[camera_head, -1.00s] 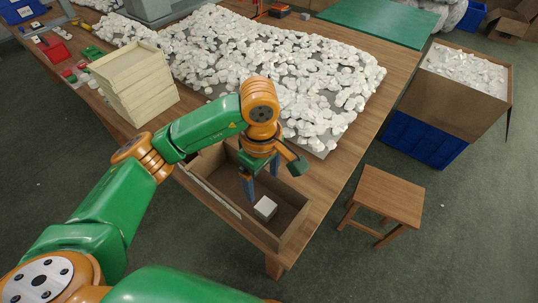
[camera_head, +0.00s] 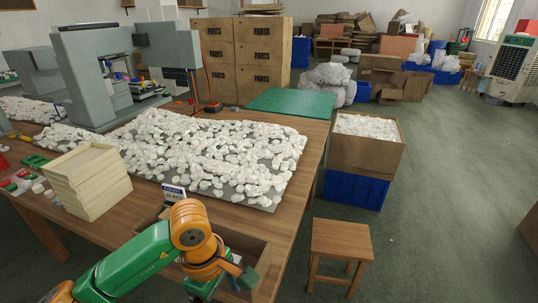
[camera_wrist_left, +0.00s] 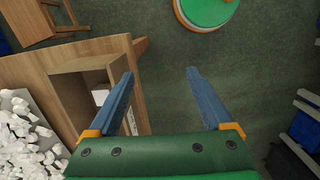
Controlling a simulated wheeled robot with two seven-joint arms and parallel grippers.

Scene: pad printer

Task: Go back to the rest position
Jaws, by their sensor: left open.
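My left gripper (camera_wrist_left: 160,75) is open, with its two blue fingers apart and nothing between them. In the head view it is at the bottom centre, by the open wooden box (camera_head: 258,243) at the table's front edge, and the wrist partly hides it. The wrist view shows the box (camera_wrist_left: 92,66) left of the fingers and bare floor between them. A small white block (camera_wrist_left: 101,96) lies in the box, partly seen behind the left finger. My right gripper is in neither view.
White pieces cover a grey mat (camera_head: 268,205) on the wooden table (camera_head: 312,150). Stacked cream trays (camera_head: 88,180) stand left, behind my arm. A grey machine (camera_head: 95,75) is at the back. A wooden stool (camera_head: 340,240) and a carton on a blue crate (camera_head: 355,190) stand right, with open floor beyond.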

